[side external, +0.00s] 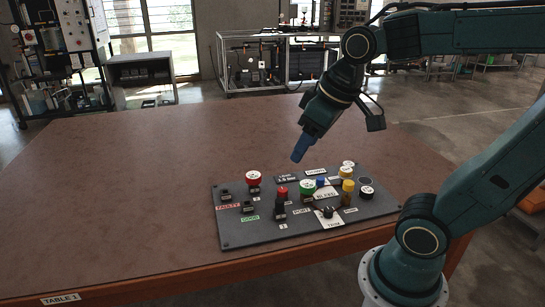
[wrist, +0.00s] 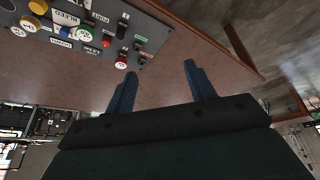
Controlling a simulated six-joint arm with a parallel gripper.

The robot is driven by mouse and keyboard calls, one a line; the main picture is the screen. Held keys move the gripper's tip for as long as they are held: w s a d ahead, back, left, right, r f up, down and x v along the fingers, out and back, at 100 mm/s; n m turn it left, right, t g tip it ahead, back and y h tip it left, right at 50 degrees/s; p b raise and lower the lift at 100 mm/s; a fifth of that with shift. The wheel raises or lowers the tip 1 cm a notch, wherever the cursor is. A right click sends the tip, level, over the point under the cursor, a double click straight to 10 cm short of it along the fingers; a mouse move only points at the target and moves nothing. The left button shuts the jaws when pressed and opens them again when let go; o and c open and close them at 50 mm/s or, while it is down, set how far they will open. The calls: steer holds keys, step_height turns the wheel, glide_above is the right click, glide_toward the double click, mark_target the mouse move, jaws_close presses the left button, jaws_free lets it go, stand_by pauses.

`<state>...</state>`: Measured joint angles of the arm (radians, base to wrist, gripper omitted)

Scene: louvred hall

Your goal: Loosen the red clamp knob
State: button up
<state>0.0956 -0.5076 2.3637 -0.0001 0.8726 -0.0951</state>
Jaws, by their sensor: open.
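A red round knob with a pale marked top (side external: 253,177) stands upright at the back left of the grey panel (side external: 235,232). It also shows in the wrist view (wrist: 121,63), left of the fingers. A smaller red-topped control (side external: 282,191) stands to its right. The labels are too small to tell for certain which is the clamp knob. My gripper (side external: 300,154) hangs above the panel's back edge, tilted, to the right of the red knob and apart from it. In the wrist view its two blue fingers (wrist: 160,76) are spread with nothing between them.
Close to the red knob on the panel are a green knob (side external: 307,187), yellow knobs (side external: 347,186), a black knob (side external: 366,193) and small switches. The brown table (side external: 120,190) is clear left of and behind the panel.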

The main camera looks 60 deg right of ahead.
steer(key=w+d+f+g, duration=0.1)
steer(key=w+d+f, duration=0.1)
steer(key=w+d, duration=0.45)
steer(key=g, duration=0.4)
glide_above(283, 189)
steer(key=shift+y, duration=0.3)
steer(key=f, duration=2.3)
steer(key=shift+a+f, duration=0.15)
steer(key=shift+a, duration=0.05)
steer(key=shift+d+f, duration=0.15)
steer(key=shift+f, duration=0.15)
steer(key=shift+f, duration=4.1)
steer(key=shift+f, duration=0.1)
